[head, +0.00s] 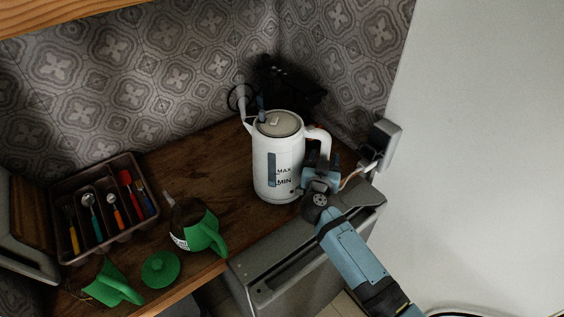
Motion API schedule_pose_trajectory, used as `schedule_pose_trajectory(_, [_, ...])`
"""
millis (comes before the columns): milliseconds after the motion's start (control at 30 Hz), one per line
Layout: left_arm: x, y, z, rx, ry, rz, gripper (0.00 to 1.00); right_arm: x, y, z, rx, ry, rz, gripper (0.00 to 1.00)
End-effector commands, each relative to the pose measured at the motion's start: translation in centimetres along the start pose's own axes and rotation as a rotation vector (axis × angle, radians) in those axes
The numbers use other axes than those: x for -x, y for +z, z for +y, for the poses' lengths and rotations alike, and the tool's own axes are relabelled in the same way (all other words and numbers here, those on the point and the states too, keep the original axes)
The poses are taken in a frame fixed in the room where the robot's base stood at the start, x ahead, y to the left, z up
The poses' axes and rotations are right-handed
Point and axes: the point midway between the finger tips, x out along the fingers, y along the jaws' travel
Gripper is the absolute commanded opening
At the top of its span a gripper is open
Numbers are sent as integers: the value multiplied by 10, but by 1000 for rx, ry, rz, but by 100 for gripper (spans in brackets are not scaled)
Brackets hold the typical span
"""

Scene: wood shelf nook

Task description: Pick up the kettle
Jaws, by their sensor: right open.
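The white kettle (266,165) stands upright on the wooden counter near the back corner. It has a grey lid, a spout towards the upper left, a water window marked MAX and MIN, and a handle (325,146) on its right side. My right gripper (322,165) is open at the handle, with its blue body just below and right of it. The fingers are small and dark here, and I cannot tell whether they touch the handle. My left gripper is not in view.
A brown cutlery tray (145,219) stands at the left. A green-handled glass pot (195,229), a green lid (160,269) and another green piece (113,285) lie near the front edge. A dark object (290,85) is behind the kettle. A white wall (480,150) bounds the right.

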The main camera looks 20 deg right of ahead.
Motion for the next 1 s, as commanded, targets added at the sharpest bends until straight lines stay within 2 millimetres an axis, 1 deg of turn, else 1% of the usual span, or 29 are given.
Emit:
schedule_pose_trajectory(33, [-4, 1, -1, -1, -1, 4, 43, 0, 2, 0, -1, 0, 1, 53])
schedule_pose_trajectory(100, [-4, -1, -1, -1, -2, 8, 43, -1, 1, 1, -1, 0, -1, 53])
schedule_pose_trajectory(300, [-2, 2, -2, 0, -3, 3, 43, -1, -1, 1, -1, -1, -1, 53])
schedule_pose_trajectory(367, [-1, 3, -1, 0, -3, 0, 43, -1, -1, 1, -1, -1, -1, 39])
schedule_pose_trajectory(400, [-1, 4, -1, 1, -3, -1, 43, -1, -1, 1, -1, -1, -1, 30])
schedule_pose_trajectory(467, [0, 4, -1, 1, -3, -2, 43, -1, 0, 1, 0, -1, -1, 16])
schedule_pose_trajectory(500, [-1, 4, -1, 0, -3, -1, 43, -1, 0, 1, 0, -1, -1, 7])
schedule_pose_trajectory(533, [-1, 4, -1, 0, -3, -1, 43, -1, 0, 1, 0, -1, -1, 0])
schedule_pose_trajectory(1000, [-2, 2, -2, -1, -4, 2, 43, -1, -2, 0, -5, -2, 1, 0])
